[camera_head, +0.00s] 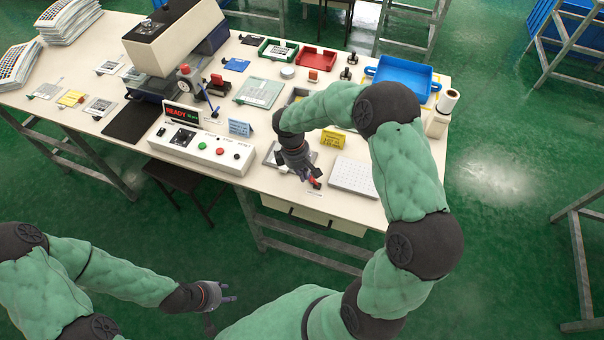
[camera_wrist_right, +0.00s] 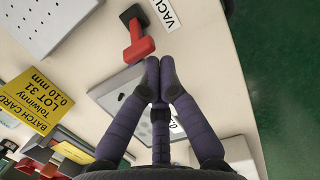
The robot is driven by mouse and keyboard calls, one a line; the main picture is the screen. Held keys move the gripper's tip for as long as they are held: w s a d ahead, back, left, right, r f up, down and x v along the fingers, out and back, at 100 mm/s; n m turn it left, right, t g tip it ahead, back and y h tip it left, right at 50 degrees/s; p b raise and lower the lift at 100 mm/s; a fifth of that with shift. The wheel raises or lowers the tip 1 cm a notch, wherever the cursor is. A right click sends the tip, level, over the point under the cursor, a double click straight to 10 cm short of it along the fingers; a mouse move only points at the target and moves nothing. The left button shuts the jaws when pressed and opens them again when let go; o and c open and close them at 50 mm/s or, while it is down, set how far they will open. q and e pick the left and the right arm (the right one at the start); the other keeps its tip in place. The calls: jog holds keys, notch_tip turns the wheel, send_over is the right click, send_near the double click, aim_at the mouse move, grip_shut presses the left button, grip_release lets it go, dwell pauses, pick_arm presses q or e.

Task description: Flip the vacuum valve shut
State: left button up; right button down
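The vacuum valve (camera_wrist_right: 138,44) has a red handle on a black base and sits on the table in the right wrist view, beside a white label (camera_wrist_right: 168,12) reading "VACU", partly cut off. In the head view the valve (camera_head: 316,184) shows as a small red and black shape at the table's front edge. My right gripper (camera_wrist_right: 160,78) has its dark fingers together with nothing seen between them; the tips are close to the red handle, and I cannot tell if they touch it. My left gripper (camera_head: 230,292) is open and empty, away from the table at the lower left.
A white perforated plate (camera_head: 353,178) lies right of the valve. A yellow batch card (camera_wrist_right: 28,93) and a grey plate (camera_wrist_right: 118,88) are near my right gripper. A control box (camera_head: 205,152) with buttons stands left. The blue tray (camera_head: 400,78) is at the back right.

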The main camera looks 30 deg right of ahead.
aim_at(312, 179)
jog(key=shift+s+d+r+t+y+p, duration=0.4)
jog(key=shift+r+t+y+p, duration=0.1)
jog(key=shift+t+y+p, duration=0.25)
jog(key=shift+s+d+r+t+y+p, duration=0.5)
jog(key=shift+s+t+y+p, duration=0.2)
jog(key=shift+t+p, duration=0.3)
jog(key=shift+s+d+r+p, duration=0.1)
jog(key=shift+s+d+p, duration=0.3)
jog(key=shift+s+p, duration=0.05)
jog(key=shift+s+d, duration=0.4)
jog(key=shift+p+v, duration=0.8)
jog(key=shift+w+a, duration=0.15)
jog(key=shift+w, duration=0.05)
